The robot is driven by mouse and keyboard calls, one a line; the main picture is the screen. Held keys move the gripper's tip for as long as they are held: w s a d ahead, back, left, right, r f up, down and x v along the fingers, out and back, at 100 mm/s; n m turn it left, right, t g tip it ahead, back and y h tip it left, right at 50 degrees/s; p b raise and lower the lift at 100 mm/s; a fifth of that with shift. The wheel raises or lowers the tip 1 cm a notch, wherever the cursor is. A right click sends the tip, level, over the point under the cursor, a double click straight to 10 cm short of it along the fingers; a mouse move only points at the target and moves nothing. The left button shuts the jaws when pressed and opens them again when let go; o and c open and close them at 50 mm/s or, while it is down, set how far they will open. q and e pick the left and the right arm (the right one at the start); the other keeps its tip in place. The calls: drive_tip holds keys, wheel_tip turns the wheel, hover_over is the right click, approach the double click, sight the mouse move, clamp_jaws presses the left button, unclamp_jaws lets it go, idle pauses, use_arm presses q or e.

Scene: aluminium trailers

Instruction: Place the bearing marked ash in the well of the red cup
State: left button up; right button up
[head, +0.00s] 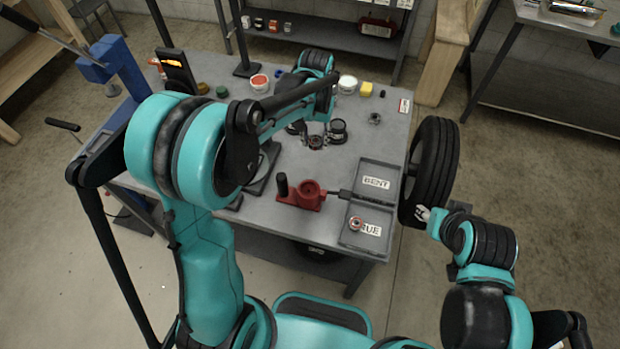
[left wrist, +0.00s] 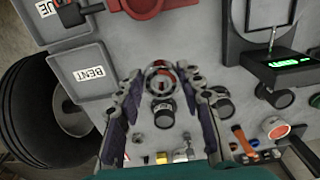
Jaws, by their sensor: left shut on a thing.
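My left gripper (head: 316,142) is over the middle of the table. In the left wrist view its two fingers (left wrist: 161,80) stand on either side of a ring-shaped bearing (left wrist: 160,74) with red marks and are shut on it. I cannot read a marking on this bearing. The red cup (head: 303,195) stands nearer to me, on a red base with a dark post; part of it shows at the top of the left wrist view (left wrist: 150,6). Another bearing (head: 356,223) lies in the TRUE tray. My right gripper (head: 428,214) is beside the tyre, its fingers unclear.
The BENT tray (head: 378,172) and TRUE tray (head: 380,242) sit at the table's right edge, beside a black tyre (head: 432,165). A gauge with a green display (left wrist: 290,62) shows in the left wrist view. A dark round part (left wrist: 162,113) lies near the held bearing.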

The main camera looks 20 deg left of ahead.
use_arm(q)
drive_tip(key=b, duration=0.2)
hover_over(308, 193)
drive_tip(key=f, duration=0.5)
drive_tip(key=shift+w+f, duration=0.2)
drive_tip(key=shift+f, duration=0.1)
wheel_tip(308, 193, down, 4)
drive_tip(key=shift+b, duration=0.55)
drive_tip(key=shift+s+d, duration=0.1)
drive_tip(key=shift+s, duration=0.15)
drive_tip(key=shift+f, duration=0.15)
drive_tip(key=shift+s+d+f+b, duration=0.2)
drive_tip(key=shift+f+b, duration=0.3)
drive_tip(key=shift+b, duration=0.2)
clamp_jaws()
drive_tip(key=o, duration=1)
unclamp_jaws()
drive_tip(key=shift+o, duration=1)
drive_tip(key=shift+w+a+f, duration=0.25)
drive_tip(key=shift+w+a, duration=0.05)
drive_tip(key=shift+w, duration=0.15)
drive_tip(key=shift+s+d+r, duration=0.1)
drive_tip(key=shift+s+r, duration=0.05)
drive_tip(key=shift+r, duration=0.1)
